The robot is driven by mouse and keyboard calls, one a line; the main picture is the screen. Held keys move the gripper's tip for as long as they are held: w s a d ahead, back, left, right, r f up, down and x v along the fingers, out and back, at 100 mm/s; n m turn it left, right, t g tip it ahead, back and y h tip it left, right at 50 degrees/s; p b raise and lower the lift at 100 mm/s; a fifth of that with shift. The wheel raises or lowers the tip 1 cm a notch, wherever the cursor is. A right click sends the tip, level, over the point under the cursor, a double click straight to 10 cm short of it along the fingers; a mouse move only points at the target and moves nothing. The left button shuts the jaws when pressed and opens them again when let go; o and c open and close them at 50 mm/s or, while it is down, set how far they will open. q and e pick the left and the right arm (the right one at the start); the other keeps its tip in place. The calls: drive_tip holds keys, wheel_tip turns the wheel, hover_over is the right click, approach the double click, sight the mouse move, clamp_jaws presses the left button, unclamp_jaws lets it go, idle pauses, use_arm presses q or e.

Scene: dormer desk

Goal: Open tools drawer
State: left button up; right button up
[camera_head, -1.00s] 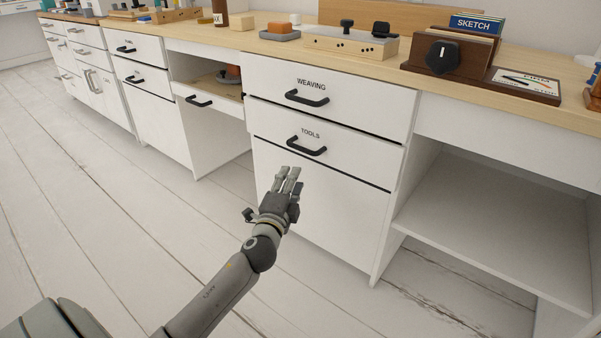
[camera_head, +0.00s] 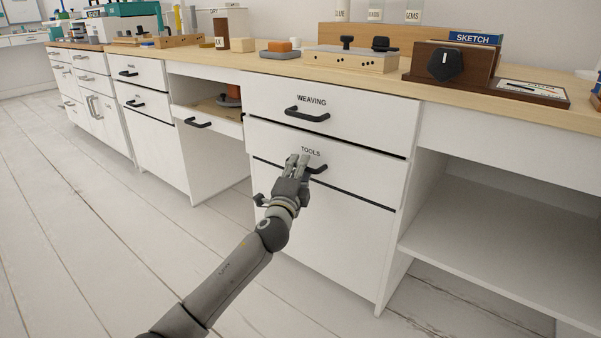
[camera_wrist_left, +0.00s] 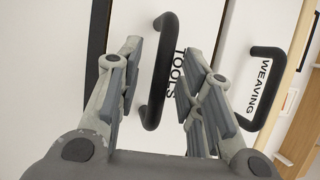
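The tools drawer (camera_head: 361,175) is a white front labelled TOOLS, below the drawer labelled WEAVING (camera_head: 360,116). It looks shut, flush with the cabinet. Its black bar handle (camera_head: 318,168) is partly hidden by my left gripper (camera_head: 298,160) in the head view. In the left wrist view the tools handle (camera_wrist_left: 158,75) lies between the spread fingers of my left gripper (camera_wrist_left: 160,90), with space on both sides. The fingers are open and do not appear closed on it. I cannot tell how deep the handle sits between them. My right gripper is not in view.
The weaving handle (camera_head: 307,114) is just above, and shows beyond the fingers in the wrist view. A wooden counter (camera_head: 420,97) runs over the drawers, with boxes on it. An open shelf (camera_head: 490,250) is at the right. The floor (camera_head: 90,240) in front is clear.

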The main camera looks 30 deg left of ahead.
use_arm(q)
drive_tip(key=shift+w+a+r, duration=0.1)
drive_tip(key=shift+w+a, duration=0.1)
drive_tip(key=shift+w, duration=0.3)
drive_tip(key=shift+c, duration=0.4)
clamp_jaws()
